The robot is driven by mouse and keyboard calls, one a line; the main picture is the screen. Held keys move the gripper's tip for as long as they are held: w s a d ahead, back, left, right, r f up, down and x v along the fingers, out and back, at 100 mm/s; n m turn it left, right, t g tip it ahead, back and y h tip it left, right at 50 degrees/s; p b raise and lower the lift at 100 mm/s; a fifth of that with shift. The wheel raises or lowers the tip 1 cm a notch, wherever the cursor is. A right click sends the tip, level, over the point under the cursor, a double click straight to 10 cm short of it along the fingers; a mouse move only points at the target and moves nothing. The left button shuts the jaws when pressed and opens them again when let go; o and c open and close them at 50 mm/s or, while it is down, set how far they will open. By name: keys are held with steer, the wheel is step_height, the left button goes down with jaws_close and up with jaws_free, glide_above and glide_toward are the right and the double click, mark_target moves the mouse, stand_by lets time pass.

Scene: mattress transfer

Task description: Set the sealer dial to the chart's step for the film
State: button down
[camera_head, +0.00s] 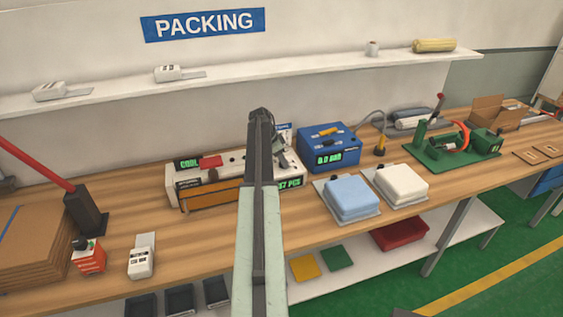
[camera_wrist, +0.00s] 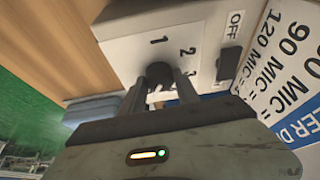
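In the wrist view my gripper (camera_wrist: 160,82) has its two fingers on either side of the sealer's black dial (camera_wrist: 160,72), close against it. Numerals 1, 2 and 3 show around the dial; its pointer cannot be made out. A chart (camera_wrist: 277,65) at right shows "90 MIC =" and "120 MIC ="; its step values are cut off. A white pack (camera_head: 140,263) with a label that seems to read "120 MIC" lies at the front left.
A black switch marked OFF (camera_wrist: 229,62) is beside the dial. A blue box with a green display (camera_head: 328,148) stands right of the sealer. Blue (camera_head: 352,196) and white (camera_head: 402,184) packs lie before it. Cardboard (camera_head: 35,250) is stacked at left. Bare bench lies before the sealer.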

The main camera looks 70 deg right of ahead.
steer(key=shift+a+n, duration=0.1)
steer(key=shift+n, duration=0.2)
steer(key=n, duration=0.1)
steer(key=n+t+h, duration=0.1)
steer(key=n, duration=0.1)
steer(key=shift+s+n, duration=0.2)
steer(key=shift+n, duration=0.1)
steer(key=n+t, duration=0.2)
steer(key=n, duration=0.3)
steer(key=shift+s, duration=0.1)
steer(key=shift+n, duration=0.4)
steer(key=c, duration=0.9)
jaws_free()
steer(key=shift+r+t, duration=0.1)
steer(key=shift+t, duration=0.2)
